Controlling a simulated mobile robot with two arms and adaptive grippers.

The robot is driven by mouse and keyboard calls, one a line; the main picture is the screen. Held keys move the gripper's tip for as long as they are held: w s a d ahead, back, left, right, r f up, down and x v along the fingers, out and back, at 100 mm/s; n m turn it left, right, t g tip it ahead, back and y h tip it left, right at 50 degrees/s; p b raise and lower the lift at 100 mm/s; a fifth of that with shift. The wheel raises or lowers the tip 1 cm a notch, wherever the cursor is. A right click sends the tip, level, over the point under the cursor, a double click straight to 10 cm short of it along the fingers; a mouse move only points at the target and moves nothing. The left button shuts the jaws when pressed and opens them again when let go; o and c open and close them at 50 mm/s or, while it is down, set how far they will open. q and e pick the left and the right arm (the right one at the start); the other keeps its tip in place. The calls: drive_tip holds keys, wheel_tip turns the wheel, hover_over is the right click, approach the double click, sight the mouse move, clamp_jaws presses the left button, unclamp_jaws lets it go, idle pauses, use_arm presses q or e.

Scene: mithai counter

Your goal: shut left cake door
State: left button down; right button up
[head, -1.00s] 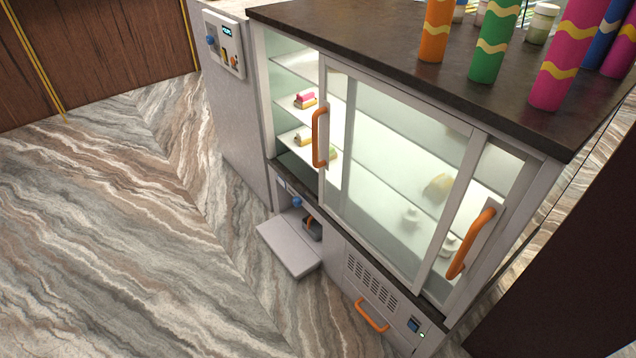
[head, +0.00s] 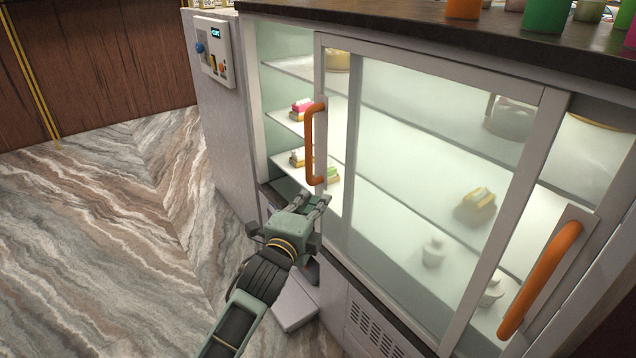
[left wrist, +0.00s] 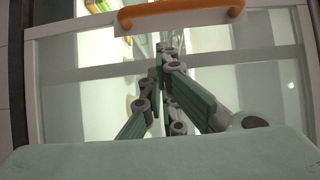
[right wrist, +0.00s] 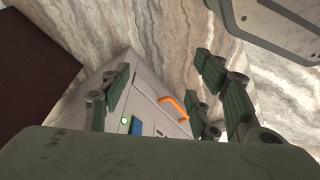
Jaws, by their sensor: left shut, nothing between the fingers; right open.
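The left cake door (head: 335,150) is a sliding glass panel in a white frame with an upright orange handle (head: 309,150). It stands to the right of an open gap at the case's left end. My left gripper (head: 322,202) is shut and empty, its fingertips just below the handle, close to the door frame; I cannot tell if they touch it. In the left wrist view the shut fingers (left wrist: 167,48) point toward the glass, with the handle (left wrist: 180,12) beyond them. My right gripper (right wrist: 165,72) is open, over the case's lower front and floor.
The right door's orange handle (head: 540,278) is at the right end. Sweets (head: 302,106) sit on shelves behind the gap. A control panel (head: 213,50) is on the grey cabinet at left. A flap (head: 294,303) juts out under my left arm. The left floor is clear.

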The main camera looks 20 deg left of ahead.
use_arm(q)
drive_tip(key=w+a+b, duration=0.2)
drive_tip(key=w, duration=0.9)
use_arm(e)
drive_tip(key=w+v, duration=0.1)
drive_tip(key=v, duration=0.6)
drive_tip(key=shift+w+r+t, duration=0.3)
drive_tip(key=shift+w, duration=0.35)
